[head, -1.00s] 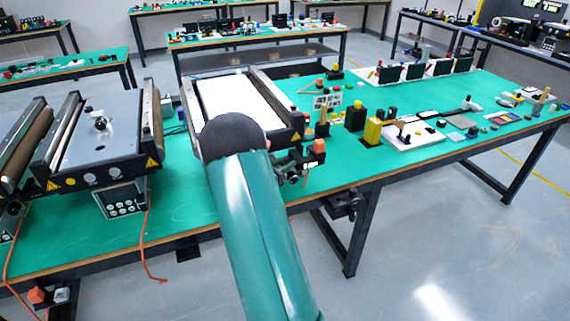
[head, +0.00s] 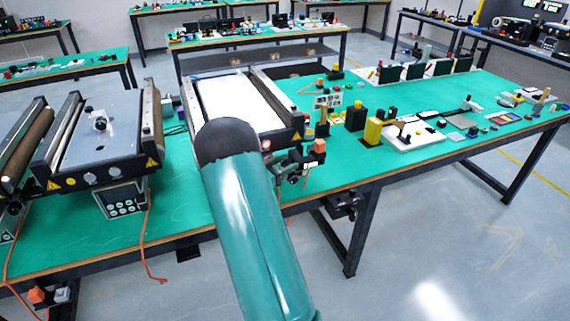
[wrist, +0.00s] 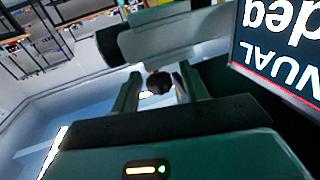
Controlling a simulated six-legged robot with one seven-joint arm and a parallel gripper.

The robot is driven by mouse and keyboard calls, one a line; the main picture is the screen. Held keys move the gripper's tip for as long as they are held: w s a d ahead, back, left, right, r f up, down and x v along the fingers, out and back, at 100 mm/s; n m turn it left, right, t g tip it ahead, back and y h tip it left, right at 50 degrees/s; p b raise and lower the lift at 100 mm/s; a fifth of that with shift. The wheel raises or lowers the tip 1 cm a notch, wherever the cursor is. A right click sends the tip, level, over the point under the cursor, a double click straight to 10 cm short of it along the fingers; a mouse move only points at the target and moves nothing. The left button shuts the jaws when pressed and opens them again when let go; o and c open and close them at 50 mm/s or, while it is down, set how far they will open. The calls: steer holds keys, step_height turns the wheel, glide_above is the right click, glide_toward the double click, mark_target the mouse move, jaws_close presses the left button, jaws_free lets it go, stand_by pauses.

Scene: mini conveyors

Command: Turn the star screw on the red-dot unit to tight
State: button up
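A conveyor unit with a white belt (head: 238,103) stands in the middle of the bench in the head view. A small red spot (head: 266,145) shows at its front, right of my arm. My arm hides much of that front, and my gripper is out of sight there. In the wrist view my gripper (wrist: 158,76) has its two teal fingers apart. A dark rounded knob (wrist: 158,84) shows between them, with gaps on both sides. I cannot tell its star shape or whether it is touched. In the head view another knob (head: 100,122) stands on the left conveyor unit's grey plate.
The left conveyor (head: 85,150) has a control box (head: 122,199) below and a hanging orange cable. A dark device with an orange part (head: 318,146) sits right of my arm. Yellow and black blocks (head: 373,131) stand further right. A dark sign (wrist: 285,45) is close at right in the wrist view.

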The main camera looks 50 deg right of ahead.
steer(key=v, duration=1.3)
steer(key=shift+a, duration=0.35)
steer(key=shift+w, duration=0.1)
steer(key=shift+r, duration=0.1)
